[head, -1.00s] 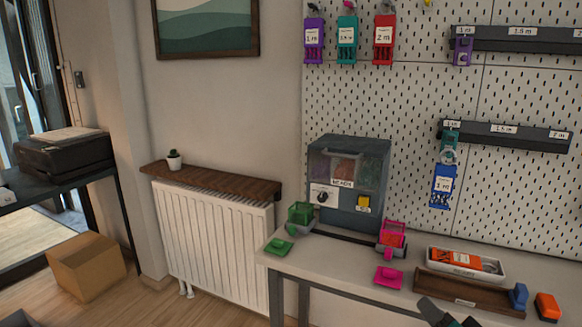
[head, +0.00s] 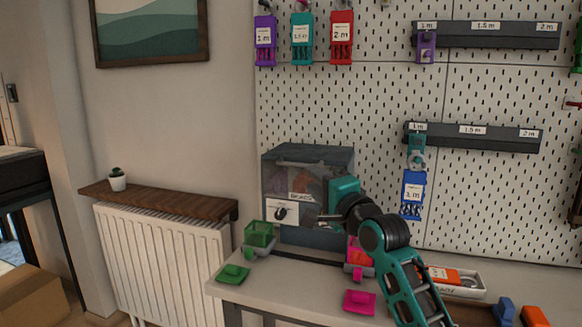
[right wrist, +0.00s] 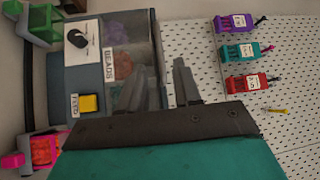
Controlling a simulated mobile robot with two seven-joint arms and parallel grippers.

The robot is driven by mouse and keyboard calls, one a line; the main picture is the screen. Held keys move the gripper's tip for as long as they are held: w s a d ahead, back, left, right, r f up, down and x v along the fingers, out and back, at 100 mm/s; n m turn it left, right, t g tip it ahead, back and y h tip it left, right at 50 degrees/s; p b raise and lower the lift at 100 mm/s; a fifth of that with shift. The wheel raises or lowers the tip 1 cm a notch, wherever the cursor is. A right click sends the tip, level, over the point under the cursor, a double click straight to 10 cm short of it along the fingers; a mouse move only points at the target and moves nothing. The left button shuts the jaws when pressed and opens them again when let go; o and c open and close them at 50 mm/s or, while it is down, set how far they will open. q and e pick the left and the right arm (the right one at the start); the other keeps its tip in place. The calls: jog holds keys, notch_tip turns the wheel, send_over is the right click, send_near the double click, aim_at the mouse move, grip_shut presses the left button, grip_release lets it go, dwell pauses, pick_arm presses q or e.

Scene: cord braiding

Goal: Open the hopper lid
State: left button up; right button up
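The hopper (head: 318,236) is a grey box with a clear front, labelled BEADS, at the back of the table against the pegboard. Its dark lid (head: 308,152) lies shut on top. Coloured beads show dimly behind the front. My right gripper (head: 322,218) is in front of the hopper and hides part of its front and its yellow button. In the right wrist view the hopper (right wrist: 88,75) appears turned sideways, and my right gripper (right wrist: 161,62) is open with nothing between its fingers. Whether a finger touches the hopper I cannot tell. My left gripper is not in view.
A green bin (head: 259,234) and a pink bin (head: 358,255) stand before the hopper. A green piece (head: 233,273) and a pink piece (head: 359,301) lie nearer the front edge. The pegboard (head: 380,100) with cord holders rises behind. A radiator shelf (head: 160,201) is at left.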

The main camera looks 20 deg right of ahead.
aim_at(296, 166)
jog(key=b+x, duration=0.1)
jog(key=x, duration=0.9)
jog(key=shift+f, duration=0.1)
jog(key=shift+c, duration=0.3)
grip_shut()
